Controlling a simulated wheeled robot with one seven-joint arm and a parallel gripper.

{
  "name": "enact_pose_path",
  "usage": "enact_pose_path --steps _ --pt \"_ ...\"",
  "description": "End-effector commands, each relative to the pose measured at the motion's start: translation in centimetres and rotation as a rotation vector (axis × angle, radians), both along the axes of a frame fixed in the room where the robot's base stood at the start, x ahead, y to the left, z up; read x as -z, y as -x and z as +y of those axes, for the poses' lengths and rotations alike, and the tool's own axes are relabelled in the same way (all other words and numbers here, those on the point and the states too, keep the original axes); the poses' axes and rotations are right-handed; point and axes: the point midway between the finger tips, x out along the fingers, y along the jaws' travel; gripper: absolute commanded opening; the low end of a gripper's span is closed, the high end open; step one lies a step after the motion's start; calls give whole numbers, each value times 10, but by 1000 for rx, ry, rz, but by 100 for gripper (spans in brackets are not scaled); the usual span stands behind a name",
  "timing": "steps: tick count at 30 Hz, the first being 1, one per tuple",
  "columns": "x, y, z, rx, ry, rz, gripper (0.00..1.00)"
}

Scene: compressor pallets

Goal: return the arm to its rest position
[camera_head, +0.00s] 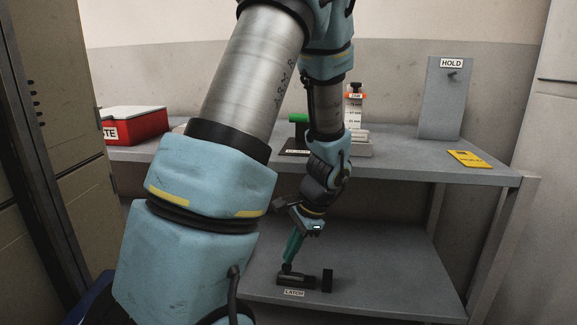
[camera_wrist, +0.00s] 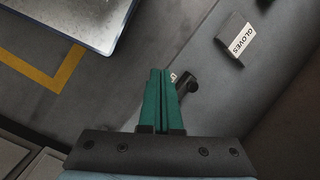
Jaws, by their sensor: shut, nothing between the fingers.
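My arm fills the middle of the head view, reaching forward and bending down at the workbench. My gripper (camera_head: 288,264) points down over the lower shelf, with its green fingers just above or behind a dark latch fixture (camera_head: 297,281) labelled "LATCH"; I cannot tell if they touch it. In the wrist view my gripper (camera_wrist: 161,72) has its two green fingers side by side, shut and empty. A dark cylindrical part (camera_wrist: 187,84) shows just right of the fingertips, partly hidden by them.
The grey bench (camera_head: 400,165) lies close above my gripper. A cabinet (camera_head: 40,150) stands left. A "GLOVES" box (camera_wrist: 230,50) and a yellow floor line (camera_wrist: 40,75) show in the wrist view.

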Motion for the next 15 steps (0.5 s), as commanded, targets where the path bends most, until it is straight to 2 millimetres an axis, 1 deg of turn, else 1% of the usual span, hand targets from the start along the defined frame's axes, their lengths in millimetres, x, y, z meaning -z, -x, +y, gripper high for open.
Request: enact_pose_path --steps 1,3,6,9,15 --pt "-14 6 15 -142 66 -30 0" --pt "-28 14 27 -311 142 -67 0" --pt "-44 24 41 -510 226 -113 0" --pt "-57 32 52 -673 289 -155 0" --pt "-77 45 71 -942 390 -235 0"
